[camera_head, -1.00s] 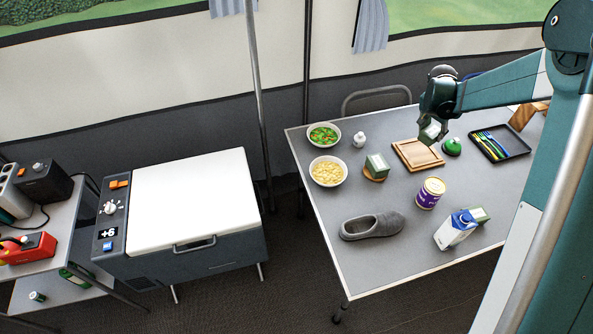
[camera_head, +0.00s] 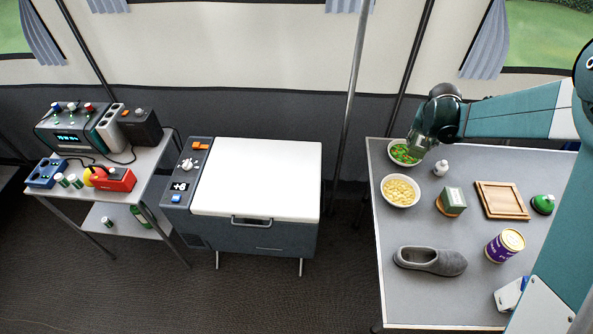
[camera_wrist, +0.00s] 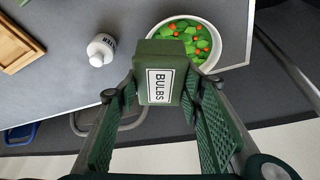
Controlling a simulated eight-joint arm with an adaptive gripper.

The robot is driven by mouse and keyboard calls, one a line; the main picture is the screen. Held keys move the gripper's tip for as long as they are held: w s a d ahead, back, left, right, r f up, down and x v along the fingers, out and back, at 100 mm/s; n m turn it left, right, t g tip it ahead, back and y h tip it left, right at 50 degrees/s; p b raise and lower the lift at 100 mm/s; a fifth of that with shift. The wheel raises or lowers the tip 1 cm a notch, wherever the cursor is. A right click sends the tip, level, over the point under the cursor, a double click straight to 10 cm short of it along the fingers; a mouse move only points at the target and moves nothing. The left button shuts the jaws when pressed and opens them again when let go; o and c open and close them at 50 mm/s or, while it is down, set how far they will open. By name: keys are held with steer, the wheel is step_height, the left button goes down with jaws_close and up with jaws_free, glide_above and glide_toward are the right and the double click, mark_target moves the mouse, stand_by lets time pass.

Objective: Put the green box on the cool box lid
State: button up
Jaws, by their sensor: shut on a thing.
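My gripper (camera_wrist: 158,105) is shut on a green box (camera_wrist: 161,60) with a white "BULBS" label, held between its two fingers in the wrist view. In the head view my gripper (camera_head: 424,146) is over the back left part of the grey table, close to the bowl of green and orange vegetables; the held box is hard to make out there. The cool box lid (camera_head: 262,177) is white, closed and bare, on the grey cool box (camera_head: 262,238) left of the table, well away from my gripper.
The vegetable bowl (camera_head: 402,161), pasta bowl (camera_head: 400,203), small white bottle (camera_head: 441,168), another green box (camera_head: 453,199) on a wooden coaster, and a grey slipper (camera_head: 430,261) are on the table. A pole (camera_head: 352,108) stands between table and cool box. A side table (camera_head: 150,160) holds devices.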

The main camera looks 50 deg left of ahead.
steer(key=s+a+n+g+y, duration=0.1)
steer(key=s+a+n, duration=0.6)
steer(key=s+a, duration=1.2)
steer(key=s+a+n+g+y, duration=0.1)
steer(key=s+a+n+g, duration=0.2)
steer(key=s+a, duration=1.6)
steer(key=s+n, duration=0.3)
steer(key=s, duration=0.3)
steer(key=shift+a+r+n+y+b, duration=0.2)
steer(key=shift+r+n+y+b, duration=0.15)
steer(key=shift+n+y, duration=0.05)
steer(key=shift+f, duration=0.1)
steer(key=shift+f+b, duration=0.75)
steer(key=shift+f, duration=2.3)
steer(key=shift+f, duration=0.15)
steer(key=shift+f+b, duration=0.5)
steer(key=shift+f, duration=1.25)
steer(key=shift+f, duration=0.15)
